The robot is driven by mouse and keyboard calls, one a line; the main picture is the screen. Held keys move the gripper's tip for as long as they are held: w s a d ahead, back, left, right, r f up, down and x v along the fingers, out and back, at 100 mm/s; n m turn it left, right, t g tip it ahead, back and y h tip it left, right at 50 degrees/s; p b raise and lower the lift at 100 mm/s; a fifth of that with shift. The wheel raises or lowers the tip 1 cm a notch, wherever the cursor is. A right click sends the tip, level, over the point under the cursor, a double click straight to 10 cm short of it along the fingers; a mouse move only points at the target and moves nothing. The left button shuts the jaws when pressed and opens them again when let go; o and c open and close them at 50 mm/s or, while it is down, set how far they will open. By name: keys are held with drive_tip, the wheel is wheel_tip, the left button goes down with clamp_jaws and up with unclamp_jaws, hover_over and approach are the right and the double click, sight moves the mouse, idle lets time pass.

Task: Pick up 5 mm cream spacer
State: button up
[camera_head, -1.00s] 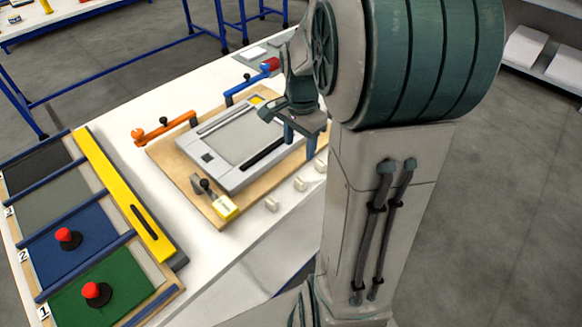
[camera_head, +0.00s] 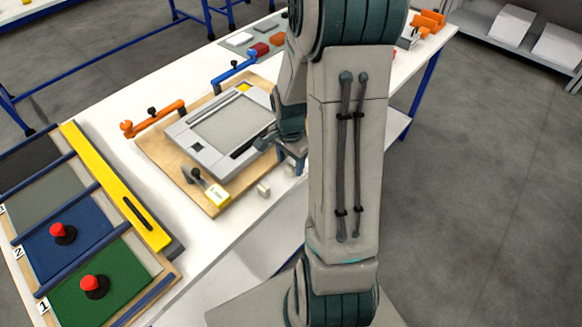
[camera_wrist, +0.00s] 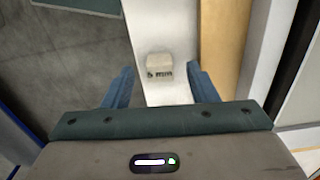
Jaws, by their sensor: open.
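The cream spacer (camera_wrist: 159,62) is a small block on the white table strip in the wrist view. Dark lettering that seems to read "5 mm" lies just below it in the picture. My gripper (camera_wrist: 161,74) is open, with one blue finger on each side of the spacer and a gap to both. I cannot tell whether the fingertips are down at its height. In the head view, my gripper (camera_head: 294,160) is over the table's front strip, partly hidden by my arm. Another small cream block (camera_head: 263,190) stands to its left.
A wooden board (camera_head: 158,155) with a grey frame fixture (camera_head: 186,143) lies beside the strip. The table edge is close to the spacers, with open floor beyond.

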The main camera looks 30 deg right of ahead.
drive_tip(key=shift+f, duration=0.65)
drive_tip(key=c, duration=1)
drive_tip(key=shift+r, duration=0.1)
drive_tip(key=shift+c, duration=0.2)
